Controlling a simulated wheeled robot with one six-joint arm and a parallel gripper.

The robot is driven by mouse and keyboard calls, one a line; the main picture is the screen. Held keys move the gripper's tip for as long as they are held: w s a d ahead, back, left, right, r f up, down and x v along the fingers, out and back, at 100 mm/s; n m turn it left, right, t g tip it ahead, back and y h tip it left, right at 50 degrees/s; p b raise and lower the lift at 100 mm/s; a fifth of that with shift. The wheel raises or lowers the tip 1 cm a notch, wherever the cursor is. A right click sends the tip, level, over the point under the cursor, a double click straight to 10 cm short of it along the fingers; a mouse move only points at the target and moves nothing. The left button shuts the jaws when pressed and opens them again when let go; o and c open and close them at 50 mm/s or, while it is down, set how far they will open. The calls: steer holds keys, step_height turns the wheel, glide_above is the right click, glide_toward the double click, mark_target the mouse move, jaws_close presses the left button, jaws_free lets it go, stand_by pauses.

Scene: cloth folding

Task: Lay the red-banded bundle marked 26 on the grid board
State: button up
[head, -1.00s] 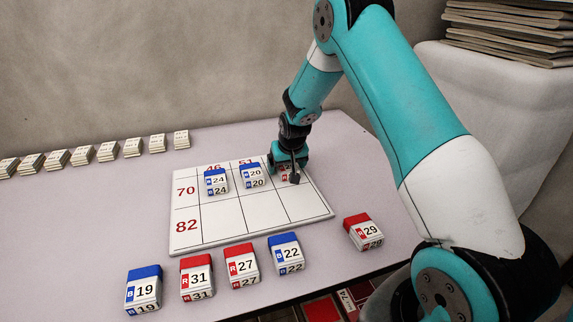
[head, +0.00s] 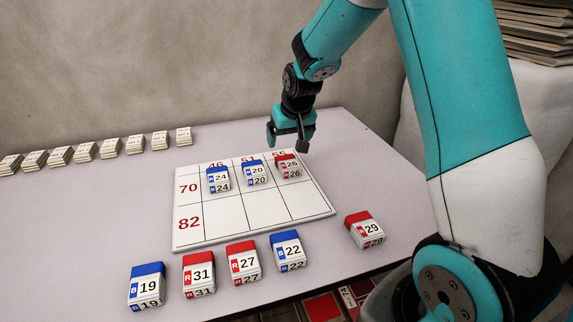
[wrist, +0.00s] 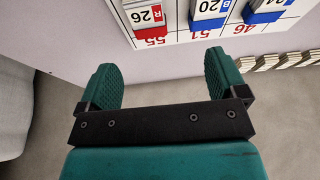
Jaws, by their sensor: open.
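The red-banded bundle marked 26 (head: 288,166) lies on the grid board (head: 205,236), in the row labelled 70 and the column labelled 55, right of the blue-banded bundles 20 (head: 255,172) and 24 (head: 217,178). In the wrist view bundle 26 (wrist: 147,16) lies by the printed 55, near the board's edge (wrist: 180,40). My gripper (head: 287,147) is open and empty, raised above and behind the board's far right corner, apart from bundle 26. Its two green fingers (wrist: 160,75) show spread with nothing between them.
Bundles 19 (head: 146,286), 31 (head: 198,274), 27 (head: 243,262) and 22 (head: 288,251) stand in front of the board, and red-banded 29 (head: 364,229) stands to its right. Several small stacks (head: 85,152) line the table's far left. The board's lower row is empty.

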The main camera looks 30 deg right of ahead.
steer(key=s+a+r+n+g+y, duration=0.1)
steer(key=s+a+r+n+y, duration=0.1)
steer(key=s+a+r, duration=0.4)
steer(key=s+a+r+n+g+y, duration=0.1)
steer(key=s+a+r+n, duration=0.15)
steer(key=s+a, duration=0.6)
steer(key=s+a+r+n+g+y, duration=0.1)
steer(key=s+a, duration=0.3)
steer(key=s, duration=0.4)
steer(key=s+a+r+n+g+y, duration=0.1)
steer(key=s+a+n, duration=0.3)
steer(key=s, duration=0.4)
steer(key=shift+s+a, duration=0.2)
steer(key=shift+a, duration=0.1)
